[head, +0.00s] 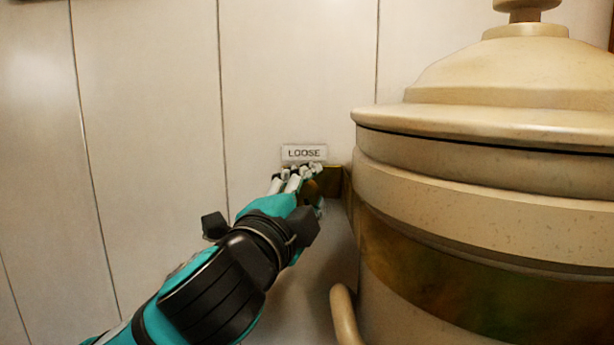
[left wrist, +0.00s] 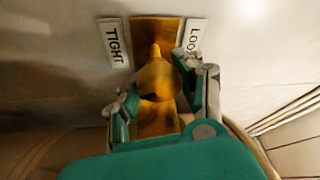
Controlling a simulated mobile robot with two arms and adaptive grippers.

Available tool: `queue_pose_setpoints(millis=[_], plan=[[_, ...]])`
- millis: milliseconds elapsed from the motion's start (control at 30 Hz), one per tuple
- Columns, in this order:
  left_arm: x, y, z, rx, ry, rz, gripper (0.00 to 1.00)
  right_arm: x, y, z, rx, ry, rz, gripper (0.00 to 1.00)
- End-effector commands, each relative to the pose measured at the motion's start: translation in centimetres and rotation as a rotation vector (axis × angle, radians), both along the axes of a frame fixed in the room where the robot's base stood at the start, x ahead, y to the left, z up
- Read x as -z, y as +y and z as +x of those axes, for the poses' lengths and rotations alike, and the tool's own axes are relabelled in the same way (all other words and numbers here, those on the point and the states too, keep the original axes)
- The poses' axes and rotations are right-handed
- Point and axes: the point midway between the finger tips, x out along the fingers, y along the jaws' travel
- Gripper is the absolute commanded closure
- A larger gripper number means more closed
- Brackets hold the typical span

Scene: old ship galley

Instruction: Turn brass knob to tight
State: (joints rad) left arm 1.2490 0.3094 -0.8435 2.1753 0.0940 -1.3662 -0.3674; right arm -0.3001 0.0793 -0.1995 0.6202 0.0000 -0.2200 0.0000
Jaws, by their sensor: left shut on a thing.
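The brass knob (left wrist: 157,80) sits on a brass plate (left wrist: 155,28), seen in the left wrist view between my gripper's fingers. Its narrow end points up in that view, between the TIGHT label (left wrist: 114,44) on the left and the LOOSE label (left wrist: 194,36) on the right. My left gripper (left wrist: 160,88) is shut on the knob, one finger on each side. In the head view my left gripper (head: 301,180) covers most of the knob, just below the LOOSE label (head: 304,153). The TIGHT label is hidden there. My right gripper is not in view.
A large cream lidded vessel (head: 480,185) with a brass band stands close on the right of the gripper. A curved cream handle (head: 344,318) sticks out low on its left side. The pale panelled wall (head: 150,120) on the left is clear.

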Motion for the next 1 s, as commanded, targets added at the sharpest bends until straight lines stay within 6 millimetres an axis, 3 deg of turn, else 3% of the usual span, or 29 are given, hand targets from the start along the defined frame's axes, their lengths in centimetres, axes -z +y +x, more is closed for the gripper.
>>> queue_pose_setpoints(millis=[100,433,1000], plan=[[0.1,-0.1,0.0,0.000,0.009,0.100,0.96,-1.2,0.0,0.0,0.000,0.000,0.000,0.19],[0.4,-0.1,0.0,0.003,0.009,0.287,0.97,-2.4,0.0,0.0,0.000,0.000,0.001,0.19],[0.8,-0.2,0.0,0.004,0.013,0.354,0.98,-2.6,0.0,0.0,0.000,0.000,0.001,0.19]])
